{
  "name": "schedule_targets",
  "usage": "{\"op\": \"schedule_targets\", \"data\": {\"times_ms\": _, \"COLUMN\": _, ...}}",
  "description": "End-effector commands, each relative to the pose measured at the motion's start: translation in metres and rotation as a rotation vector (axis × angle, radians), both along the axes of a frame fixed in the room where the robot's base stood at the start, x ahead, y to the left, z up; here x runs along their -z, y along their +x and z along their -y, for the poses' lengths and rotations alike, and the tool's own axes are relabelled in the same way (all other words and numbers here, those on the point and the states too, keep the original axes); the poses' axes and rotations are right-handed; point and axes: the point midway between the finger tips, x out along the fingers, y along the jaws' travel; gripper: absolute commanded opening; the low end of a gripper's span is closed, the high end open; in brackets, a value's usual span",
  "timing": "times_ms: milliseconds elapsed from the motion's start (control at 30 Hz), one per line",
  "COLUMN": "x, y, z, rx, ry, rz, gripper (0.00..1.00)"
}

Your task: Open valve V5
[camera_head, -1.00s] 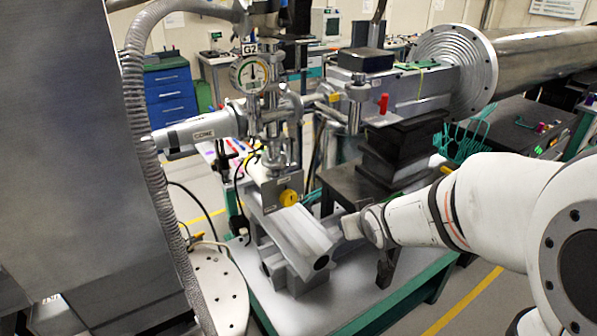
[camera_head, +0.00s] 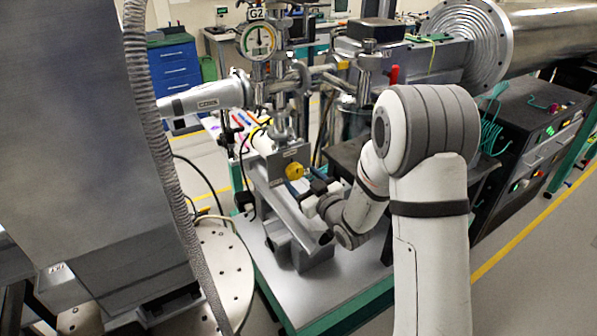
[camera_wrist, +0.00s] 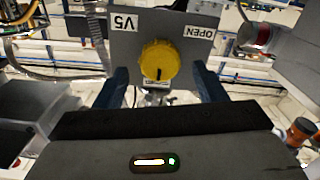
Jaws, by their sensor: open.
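Valve V5's yellow round knob (camera_head: 294,171) sits on the face of a grey metal block (camera_head: 270,163) above the slanted rail. In the wrist view the knob (camera_wrist: 159,63) is on a grey plate with an upside-down "V5" label (camera_wrist: 124,23) and "OPEN" label (camera_wrist: 198,32). A short black mark on the knob points down in the picture. A small label below the knob is mostly unreadable. My gripper (camera_wrist: 160,76) is open, with its dark blue fingers left and right of the knob's lower part; contact cannot be told. In the head view my gripper (camera_head: 318,193) is just below right of the knob.
A round gauge (camera_head: 258,40) stands above the valve block. A red handle (camera_head: 394,75) is to its right. Cables and a hose (camera_head: 160,150) run at the left. In the wrist view a grey cylinder with a red ring (camera_wrist: 262,36) is at the right.

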Motion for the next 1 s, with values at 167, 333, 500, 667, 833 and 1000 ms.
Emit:
{"op": "schedule_targets", "data": {"times_ms": 167, "x": -0.001, "y": 0.022, "z": -0.015, "rx": 0.000, "ry": 0.000, "rz": 0.000, "gripper": 0.65}}
{"op": "schedule_targets", "data": {"times_ms": 333, "x": -0.001, "y": 0.032, "z": -0.021, "rx": 0.002, "ry": 0.000, "rz": 0.000, "gripper": 0.65}}
{"op": "schedule_targets", "data": {"times_ms": 500, "x": 0.000, "y": 0.034, "z": -0.022, "rx": 0.003, "ry": 0.000, "rz": 0.000, "gripper": 0.65}}
{"op": "schedule_targets", "data": {"times_ms": 667, "x": 0.000, "y": 0.034, "z": -0.021, "rx": 0.003, "ry": 0.000, "rz": 0.000, "gripper": 0.60}}
{"op": "schedule_targets", "data": {"times_ms": 833, "x": 0.000, "y": 0.033, "z": -0.021, "rx": 0.003, "ry": 0.000, "rz": 0.000, "gripper": 0.46}}
{"op": "schedule_targets", "data": {"times_ms": 1000, "x": 0.000, "y": 0.034, "z": -0.021, "rx": 0.004, "ry": 0.000, "rz": 0.000, "gripper": 0.32}}
